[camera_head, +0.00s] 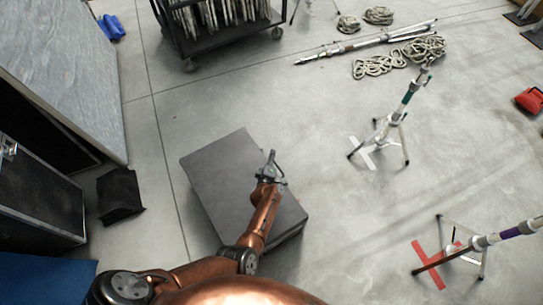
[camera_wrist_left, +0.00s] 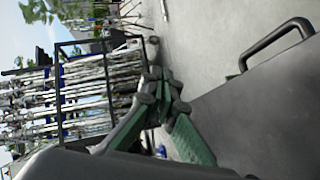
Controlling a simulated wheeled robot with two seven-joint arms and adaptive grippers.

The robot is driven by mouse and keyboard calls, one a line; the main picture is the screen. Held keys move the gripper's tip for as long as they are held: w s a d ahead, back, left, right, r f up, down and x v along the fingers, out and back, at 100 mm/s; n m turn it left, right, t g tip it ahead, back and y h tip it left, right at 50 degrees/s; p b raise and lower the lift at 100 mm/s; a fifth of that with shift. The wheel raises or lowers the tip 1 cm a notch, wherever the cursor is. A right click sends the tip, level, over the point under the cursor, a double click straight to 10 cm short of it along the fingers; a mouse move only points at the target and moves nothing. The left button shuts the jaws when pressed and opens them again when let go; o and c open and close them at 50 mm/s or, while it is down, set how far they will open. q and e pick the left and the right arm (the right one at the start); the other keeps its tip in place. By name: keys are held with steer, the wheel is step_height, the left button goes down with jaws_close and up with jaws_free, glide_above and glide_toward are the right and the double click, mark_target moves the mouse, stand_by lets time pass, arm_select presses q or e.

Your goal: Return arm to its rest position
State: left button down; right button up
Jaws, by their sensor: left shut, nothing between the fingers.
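My left arm reaches out from the bottom of the head view, copper coloured. Its gripper (camera_head: 271,160) is over the dark grey flat-topped case (camera_head: 218,165) on the floor. In the left wrist view the gripper fingers (camera_wrist_left: 165,85) are shut together with nothing between them. The case's flat top (camera_wrist_left: 265,120) fills the right side of that view, with a black handle (camera_wrist_left: 280,42) standing at its edge. I cannot tell the exact gap between the gripper and the case. My right gripper is not in view.
A wheeled cart (camera_head: 222,38) with pale poles stands at the back. Light stands (camera_head: 397,120) and (camera_head: 478,243) are at the right, near white and red floor tape. Ropes (camera_head: 378,66) lie behind. A black case (camera_head: 35,205) stands at the left.

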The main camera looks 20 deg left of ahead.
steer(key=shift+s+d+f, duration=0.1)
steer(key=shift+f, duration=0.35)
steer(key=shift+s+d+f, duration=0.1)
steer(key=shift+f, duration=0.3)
